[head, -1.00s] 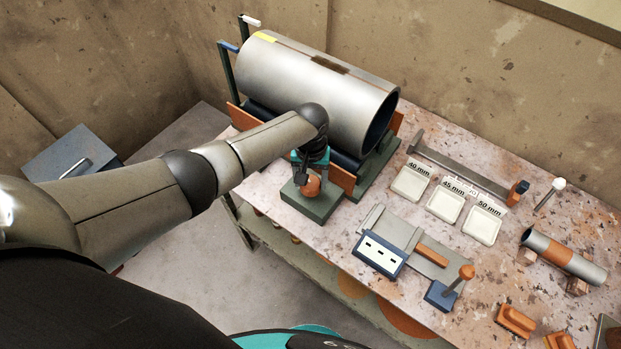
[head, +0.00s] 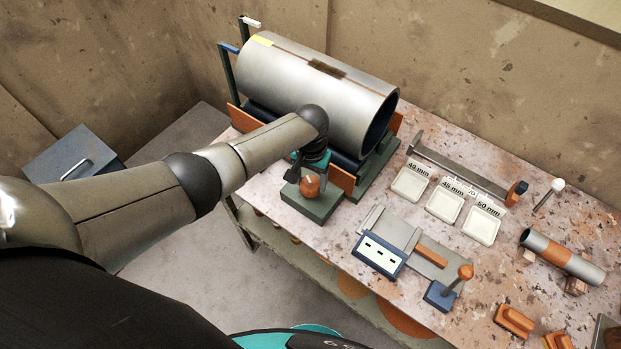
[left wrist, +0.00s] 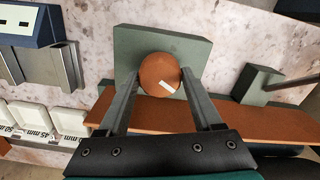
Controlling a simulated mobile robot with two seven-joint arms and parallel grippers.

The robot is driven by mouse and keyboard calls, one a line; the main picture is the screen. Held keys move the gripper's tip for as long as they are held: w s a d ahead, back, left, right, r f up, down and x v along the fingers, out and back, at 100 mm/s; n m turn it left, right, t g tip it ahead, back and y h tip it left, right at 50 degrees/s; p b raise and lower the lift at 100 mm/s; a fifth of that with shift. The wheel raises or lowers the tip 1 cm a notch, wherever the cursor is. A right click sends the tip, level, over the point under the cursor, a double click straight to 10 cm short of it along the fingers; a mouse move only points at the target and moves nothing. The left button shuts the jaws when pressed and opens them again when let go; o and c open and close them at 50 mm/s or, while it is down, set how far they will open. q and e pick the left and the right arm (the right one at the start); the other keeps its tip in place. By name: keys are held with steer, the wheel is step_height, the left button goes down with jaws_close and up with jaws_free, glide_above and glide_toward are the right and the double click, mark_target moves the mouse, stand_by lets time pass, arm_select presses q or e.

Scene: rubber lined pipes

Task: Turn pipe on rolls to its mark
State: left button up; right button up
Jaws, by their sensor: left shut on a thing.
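The large grey pipe (head: 305,85) lies on rolls in a green cradle (head: 378,168) at the back of the bench. It bears a yellow patch (head: 262,41) near its far left end, a dark brown patch (head: 327,68) and a thin brown line along its top. Two posts stand at that end, one with a blue tip (head: 229,47), one with a white tip (head: 250,21). My left gripper (left wrist: 160,85) is shut on the round orange knob (left wrist: 159,73), which has a white mark and sits on a green box (head: 318,205). My right gripper is not in view.
White trays (head: 411,183) labelled in millimetres, a long gauge bar (head: 462,172), a small pipe with an orange band (head: 562,255) and a blue block with an orange-topped handle (head: 440,295) stand right of the box. The pipe is close to the wall.

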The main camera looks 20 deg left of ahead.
arm_select(q)
steer(key=m, duration=1)
steer(key=shift+m, duration=1.7)
steer(key=o, duration=1.4)
